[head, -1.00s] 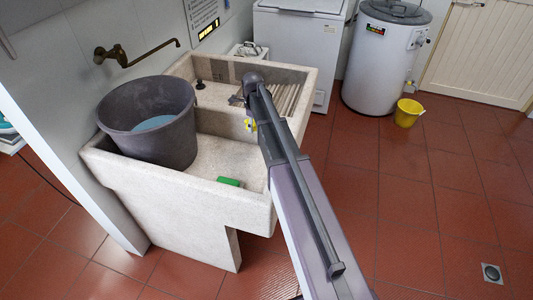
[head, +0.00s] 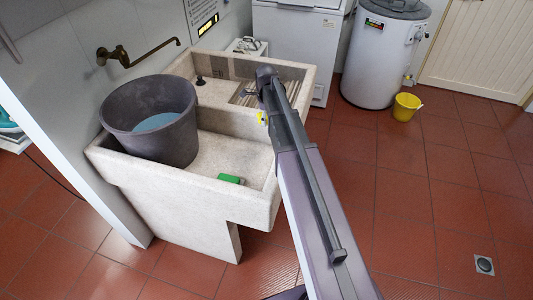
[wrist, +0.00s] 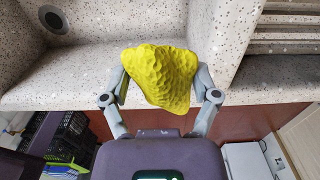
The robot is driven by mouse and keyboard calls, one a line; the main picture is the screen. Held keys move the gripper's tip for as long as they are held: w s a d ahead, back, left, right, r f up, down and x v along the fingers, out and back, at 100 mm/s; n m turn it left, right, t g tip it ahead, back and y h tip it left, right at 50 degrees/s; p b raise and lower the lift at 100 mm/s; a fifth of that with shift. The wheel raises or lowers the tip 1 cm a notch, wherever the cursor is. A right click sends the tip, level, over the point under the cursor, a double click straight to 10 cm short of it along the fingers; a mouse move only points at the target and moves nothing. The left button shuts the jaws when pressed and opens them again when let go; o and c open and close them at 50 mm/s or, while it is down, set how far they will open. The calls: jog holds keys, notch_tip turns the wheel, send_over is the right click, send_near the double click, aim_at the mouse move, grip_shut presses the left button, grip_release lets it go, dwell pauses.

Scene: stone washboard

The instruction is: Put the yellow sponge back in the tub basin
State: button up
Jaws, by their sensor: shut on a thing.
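My gripper (wrist: 162,78) is shut on the yellow sponge (wrist: 160,72), a lumpy block between its two fingers in the wrist view. In the head view my gripper (head: 248,93) is over the washboard side of the stone tub (head: 188,180), mostly hidden by my arm. The tub's back basin has a dark plug or drain (head: 200,81). In the wrist view a dark round drain (wrist: 53,19) lies at upper left and stone ridges (wrist: 280,45) at right.
A large grey bucket (head: 180,140) with blue inside stands in the tub's left part. A green block (head: 230,179) lies on the front floor of the tub. A brass tap (head: 120,54) juts from the wall above. Red floor tiles at right are mostly clear.

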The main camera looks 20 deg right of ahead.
jog(key=b, duration=1.3)
send_over(266, 154)
jog(key=shift+w+d+f, duration=0.1)
jog(key=shift+f, duration=6.65)
notch_tip(266, 154, down, 4)
jog(key=b, duration=0.5)
jog(key=shift+f, duration=0.25)
jog(key=shift+f, duration=0.15)
jog(key=o, duration=0.8)
jog(key=shift+o, duration=0.2)
jog(key=shift+r, duration=0.2)
notch_tip(266, 154, up, 12)
jog(key=p, duration=1.2)
